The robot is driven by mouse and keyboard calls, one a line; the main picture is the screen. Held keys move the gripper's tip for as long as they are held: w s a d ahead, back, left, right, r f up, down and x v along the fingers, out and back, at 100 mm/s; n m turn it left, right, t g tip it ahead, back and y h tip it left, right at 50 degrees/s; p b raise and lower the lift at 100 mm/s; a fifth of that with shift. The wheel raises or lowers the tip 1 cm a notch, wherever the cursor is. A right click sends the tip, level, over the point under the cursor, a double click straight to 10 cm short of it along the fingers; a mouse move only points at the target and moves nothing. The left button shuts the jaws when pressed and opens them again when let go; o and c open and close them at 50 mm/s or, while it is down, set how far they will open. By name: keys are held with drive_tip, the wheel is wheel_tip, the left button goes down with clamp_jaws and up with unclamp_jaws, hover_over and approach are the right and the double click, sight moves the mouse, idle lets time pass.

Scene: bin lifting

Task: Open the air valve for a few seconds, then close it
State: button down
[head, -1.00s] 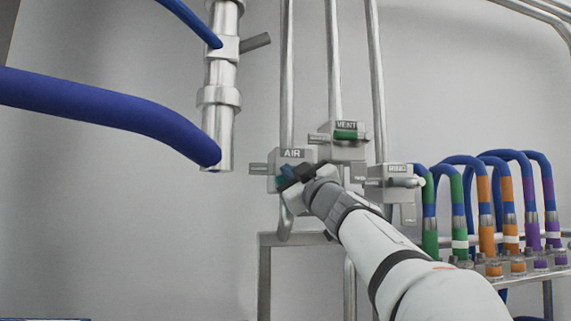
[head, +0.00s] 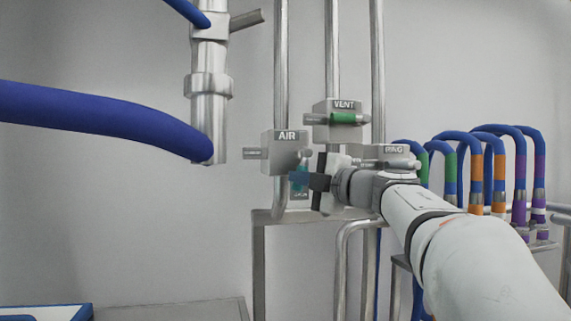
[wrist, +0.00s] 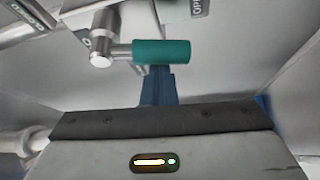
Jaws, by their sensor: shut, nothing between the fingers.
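The AIR valve box (head: 284,146) is a grey block on the left upright pipe. Its teal handle (head: 298,180) is at its lower right and partly hidden by my gripper (head: 310,182). In the wrist view the teal handle (wrist: 162,51) lies sideways, running right from a round metal pivot (wrist: 100,48). My gripper's closed blue fingers (wrist: 157,88) point up at the handle from below in that view. The fingers are shut and empty. They lie close to the handle; I cannot tell whether they touch it.
The VENT valve (head: 341,117) with its green handle is up and right. The RING valve (head: 395,157) is just behind my wrist. A thick blue hose (head: 105,122) and steel cylinder (head: 209,110) are at left. Coloured hoses (head: 500,165) stand at right.

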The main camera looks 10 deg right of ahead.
drive_tip(key=shift+d+f+n+g+h+p, duration=0.2)
drive_tip(key=shift+d+n+g+h+p, duration=0.1)
drive_tip(key=shift+d+n+g+p, duration=0.4)
drive_tip(key=shift+a, duration=0.15)
